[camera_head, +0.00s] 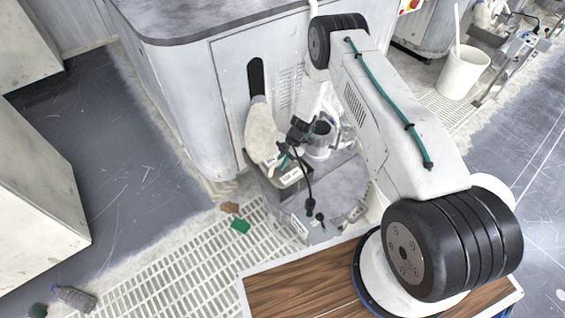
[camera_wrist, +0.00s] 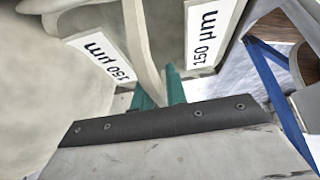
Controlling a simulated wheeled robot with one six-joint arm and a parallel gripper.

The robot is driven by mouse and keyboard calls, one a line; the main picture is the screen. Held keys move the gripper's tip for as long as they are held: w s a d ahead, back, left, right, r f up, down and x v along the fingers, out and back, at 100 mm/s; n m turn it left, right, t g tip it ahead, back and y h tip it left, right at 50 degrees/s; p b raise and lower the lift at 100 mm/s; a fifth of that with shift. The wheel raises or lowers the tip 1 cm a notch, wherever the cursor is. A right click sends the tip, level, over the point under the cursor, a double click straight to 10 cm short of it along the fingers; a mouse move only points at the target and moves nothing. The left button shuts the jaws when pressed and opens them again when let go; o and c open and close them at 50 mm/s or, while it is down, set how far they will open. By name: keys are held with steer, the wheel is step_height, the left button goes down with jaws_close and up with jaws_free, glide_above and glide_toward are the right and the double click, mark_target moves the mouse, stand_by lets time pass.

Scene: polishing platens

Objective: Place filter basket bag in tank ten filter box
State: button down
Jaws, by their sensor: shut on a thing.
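My gripper (camera_head: 287,158) is shut on the cream filter basket bag (camera_head: 262,132). In the wrist view the gripper's teal fingers (camera_wrist: 160,88) pinch a pale strap or rim of the bag (camera_wrist: 40,75), which fills much of the picture. White labels reading "150 µm" show on both sides of the fingers. In the head view the bag is just in front of the big grey-white cabinet, above the left side of a low grey unit (camera_head: 328,206). I cannot tell whether the bag touches that unit, or which part is the tank ten filter box.
The tall grey-white cabinet (camera_head: 195,95) with a dark slot stands behind the bag. A white bucket (camera_head: 462,74) stands at the back right. A green block (camera_head: 240,226), a brown scrap (camera_head: 230,208) and a bottle (camera_head: 74,297) lie on the floor. The grey floor at left is mostly clear.

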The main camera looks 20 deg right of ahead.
steer(key=c, duration=1.4)
jaws_free()
steer(key=shift+f, duration=0.1)
